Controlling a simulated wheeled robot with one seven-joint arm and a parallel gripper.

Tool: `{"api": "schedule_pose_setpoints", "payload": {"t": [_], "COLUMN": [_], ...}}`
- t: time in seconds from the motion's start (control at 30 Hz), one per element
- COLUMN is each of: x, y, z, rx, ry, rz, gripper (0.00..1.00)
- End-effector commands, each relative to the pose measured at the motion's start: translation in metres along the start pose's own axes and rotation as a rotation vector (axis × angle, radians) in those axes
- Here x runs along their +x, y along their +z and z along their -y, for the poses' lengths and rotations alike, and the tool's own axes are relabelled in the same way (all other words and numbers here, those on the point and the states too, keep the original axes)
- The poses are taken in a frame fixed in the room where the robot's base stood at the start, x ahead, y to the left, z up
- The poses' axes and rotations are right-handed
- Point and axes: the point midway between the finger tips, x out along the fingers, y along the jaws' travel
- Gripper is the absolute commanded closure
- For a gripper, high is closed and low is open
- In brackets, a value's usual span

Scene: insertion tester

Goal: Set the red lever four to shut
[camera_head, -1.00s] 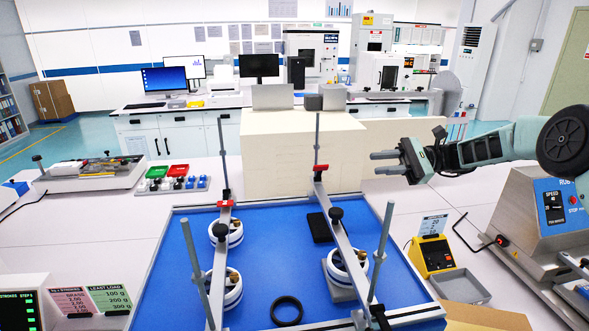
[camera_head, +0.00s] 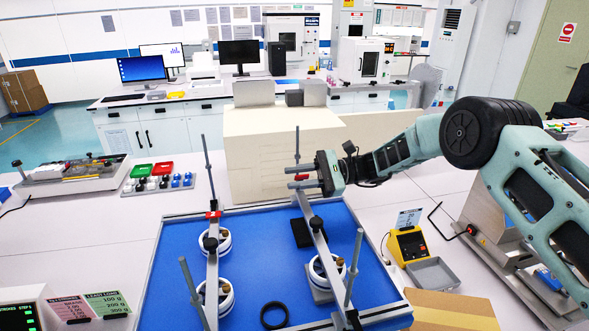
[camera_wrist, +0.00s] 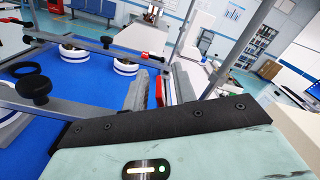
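A red lever (camera_head: 302,177) sits at the far end of the right-hand grey rail (camera_head: 322,240), beside an upright grey rod. A second red lever (camera_head: 213,215) is on the left rail. No number is readable on either. My gripper (camera_head: 289,177) is open at the right rail's far end, with its fingers apart above and below the near red lever in the head view. In the wrist view my gripper (camera_wrist: 161,76) has the near red lever (camera_wrist: 159,91) between its two grey fingers, with no clear contact. The other red lever (camera_wrist: 146,56) shows beyond.
The blue-floored tray (camera_head: 262,239) holds white round cups (camera_head: 215,297), a black ring (camera_head: 274,315) and a black block (camera_head: 301,233). Upright rods (camera_head: 354,267) rise from the rails. A cream box (camera_head: 281,147) stands behind. A yellow device (camera_head: 408,245) is at right.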

Motion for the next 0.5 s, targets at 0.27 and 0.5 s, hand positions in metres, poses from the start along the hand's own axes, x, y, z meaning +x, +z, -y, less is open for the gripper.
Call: {"api": "schedule_pose_setpoints", "payload": {"t": [0.27, 0.5], "x": [0.0089, 0.0087], "y": [-0.0005, -0.0005], "z": [-0.0002, -0.0002], "rx": [0.000, 0.000], "ry": [-0.001, -0.001], "rz": [0.000, 0.000], "gripper": [0.73, 1.00]}}
